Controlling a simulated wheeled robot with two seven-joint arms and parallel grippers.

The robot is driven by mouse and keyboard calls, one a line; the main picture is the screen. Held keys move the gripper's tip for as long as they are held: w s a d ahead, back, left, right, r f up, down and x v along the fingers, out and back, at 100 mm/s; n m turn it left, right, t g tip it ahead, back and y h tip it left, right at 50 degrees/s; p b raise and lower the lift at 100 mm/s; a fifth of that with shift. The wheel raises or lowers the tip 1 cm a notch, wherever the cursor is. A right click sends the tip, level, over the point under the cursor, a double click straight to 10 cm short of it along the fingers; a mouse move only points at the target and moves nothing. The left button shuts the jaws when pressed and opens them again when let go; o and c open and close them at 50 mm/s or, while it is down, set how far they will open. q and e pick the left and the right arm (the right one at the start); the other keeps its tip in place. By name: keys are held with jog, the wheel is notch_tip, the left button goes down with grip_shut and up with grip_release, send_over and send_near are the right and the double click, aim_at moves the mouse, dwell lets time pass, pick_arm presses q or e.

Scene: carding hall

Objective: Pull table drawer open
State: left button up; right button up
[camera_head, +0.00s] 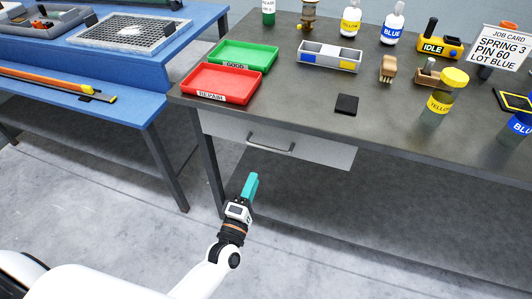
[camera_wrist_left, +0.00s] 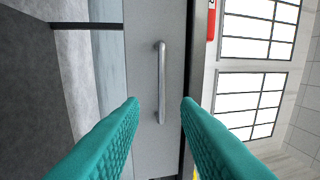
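The table drawer is a pale grey front (camera_head: 325,154) under the dark worktop, and it looks shut. Its bar handle (camera_head: 271,146) sits on the front, below the red tray. In the left wrist view the drawer front (camera_wrist_left: 140,75) fills the middle and the handle (camera_wrist_left: 161,82) stands ahead, between the lines of the fingers. My left gripper (camera_head: 252,179) has teal fingers and is in front of and below the handle, apart from it. In the left wrist view the gripper (camera_wrist_left: 160,101) is open and empty. My right gripper is not in view.
On the worktop (camera_head: 310,112) above stand a red tray (camera_head: 222,84), a green tray (camera_head: 243,56), a divided box (camera_head: 329,56) and a small black block (camera_head: 346,104). A blue bench (camera_head: 135,90) is at the left. Floor in front of the drawer is clear.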

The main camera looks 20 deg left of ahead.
aim_at(267, 147)
pick_arm(q)
jog(key=w, duration=0.4)
jog(key=w+r, duration=0.1)
jog(key=w, duration=0.3)
jog(key=w+r, duration=0.1)
jog(key=w, duration=0.3)
jog(key=shift+d+r+p, duration=0.25)
jog(key=shift+p, duration=0.1)
jog(key=shift+c, duration=0.6)
grip_shut()
